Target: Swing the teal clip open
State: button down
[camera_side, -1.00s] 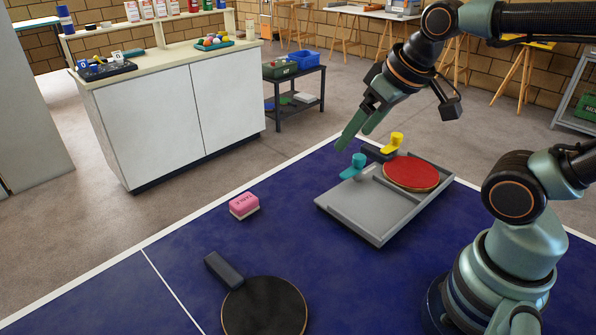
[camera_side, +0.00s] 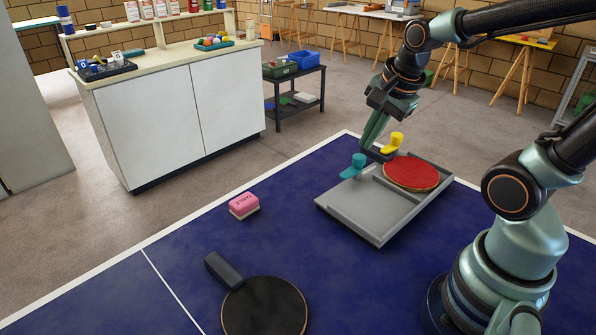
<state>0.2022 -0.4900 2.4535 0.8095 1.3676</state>
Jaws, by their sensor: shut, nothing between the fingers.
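The teal clip (camera_side: 354,167) sits at the far left edge of a grey two-bay tray (camera_side: 350,219), over the empty left bay. A yellow clip (camera_side: 394,143) stands at the edge of the right bay, which holds a red paddle (camera_side: 411,173). My gripper (camera_side: 367,146) points down just behind the teal clip, between the two clips, with its green fingers together and empty. Whether the fingertips touch the teal clip I cannot tell. The red paddle's handle is partly hidden near the fingers.
The tray lies on a blue table with a white edge line. A pink sponge (camera_side: 244,205) and a black paddle (camera_side: 265,305) lie to the left and front. The table between them and the tray is clear.

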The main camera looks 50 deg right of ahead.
aim_at(353, 166)
jog(key=d+f+m+g, duration=0.1)
jog(key=d+f+m, duration=0.1)
jog(key=m, duration=0.7)
jog(key=d+f+m, duration=0.3)
jog(key=d+m, duration=0.2)
jog(key=m, duration=0.5)
jog(key=shift+s+f+m+g, duration=0.15)
jog(key=shift+s+m+g, duration=0.15)
jog(key=shift+s+g, duration=0.15)
jog(key=x, duration=1)
jog(key=shift+w+a, duration=0.2)
jog(key=shift+a, duration=0.1)
jog(key=w, duration=0.3)
jog(key=shift+d, duration=0.25)
jog(key=shift+w, duration=0.55)
